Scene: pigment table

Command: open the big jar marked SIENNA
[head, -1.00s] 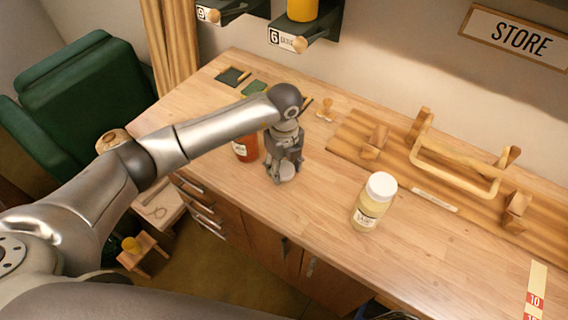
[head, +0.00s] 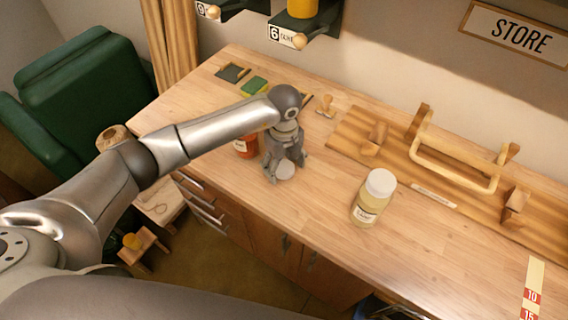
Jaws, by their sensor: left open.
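My left gripper (head: 285,172) points down over the table left of centre. Its fingers are spread, with a white round lid (head: 286,171) between and under them; the lid appears to rest on the tabletop. A jar with orange-red contents (head: 246,149) stands just left of the gripper. My forearm hides its top, and its label is too small to read as SIENNA. A second jar (head: 372,203), with pale yellow contents and a white lid on, stands upright to the right, apart from the gripper. My right gripper is out of view.
The wooden table (head: 330,180) has free room between the gripper and the pale jar. A wooden board with a handled frame (head: 455,170) lies at the back right. A small wooden stamp (head: 326,105) and a green pad (head: 254,88) are behind my arm.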

